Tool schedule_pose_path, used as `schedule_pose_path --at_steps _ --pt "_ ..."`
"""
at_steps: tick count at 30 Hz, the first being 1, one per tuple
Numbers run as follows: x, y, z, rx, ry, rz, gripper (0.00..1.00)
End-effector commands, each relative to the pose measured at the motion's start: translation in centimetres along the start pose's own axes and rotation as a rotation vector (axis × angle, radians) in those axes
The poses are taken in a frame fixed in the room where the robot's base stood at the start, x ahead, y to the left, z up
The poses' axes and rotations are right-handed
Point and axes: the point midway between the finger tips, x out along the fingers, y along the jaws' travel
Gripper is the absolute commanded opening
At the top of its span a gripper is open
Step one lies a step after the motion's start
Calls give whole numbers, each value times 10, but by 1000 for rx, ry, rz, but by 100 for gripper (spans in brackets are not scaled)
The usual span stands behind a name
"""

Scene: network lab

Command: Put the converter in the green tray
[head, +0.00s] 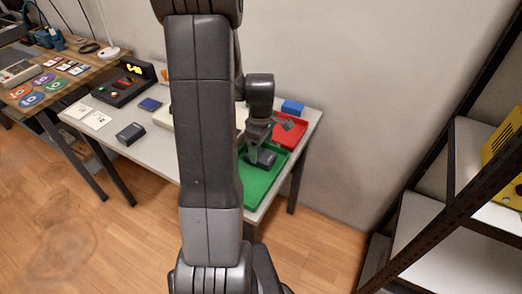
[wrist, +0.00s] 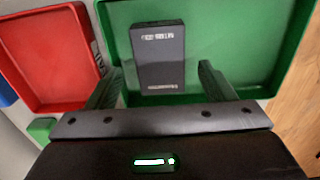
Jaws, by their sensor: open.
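The converter, a dark grey box with white print (wrist: 160,55), lies flat in the green tray (wrist: 245,40), near the tray's left wall in the wrist view. In the head view the dark box (head: 265,157) shows in the green tray (head: 256,187), partly behind my gripper. My gripper (wrist: 160,72) is open, with one finger on each side of the box's near end and gaps showing between. It also shows over the tray in the head view (head: 262,146).
A red tray (head: 291,131) adjoins the green one, with a blue block (head: 292,107) behind it. Another dark box (head: 130,133) and a blue item (head: 150,104) lie on the table's left part. My arm hides the table's middle. A shelf rack (head: 440,215) stands right.

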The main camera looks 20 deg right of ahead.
Motion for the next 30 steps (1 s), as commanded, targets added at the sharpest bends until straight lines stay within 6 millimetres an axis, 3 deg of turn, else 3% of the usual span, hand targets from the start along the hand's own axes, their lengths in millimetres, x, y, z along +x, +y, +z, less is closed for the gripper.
schedule_pose_path --at_steps 6,12,18,30 --pt "-50 1 0 0 3 6 76" --pt "-82 1 0 0 2 3 76" --pt "-94 0 0 0 0 1 76" --pt "-94 0 0 0 0 0 76"
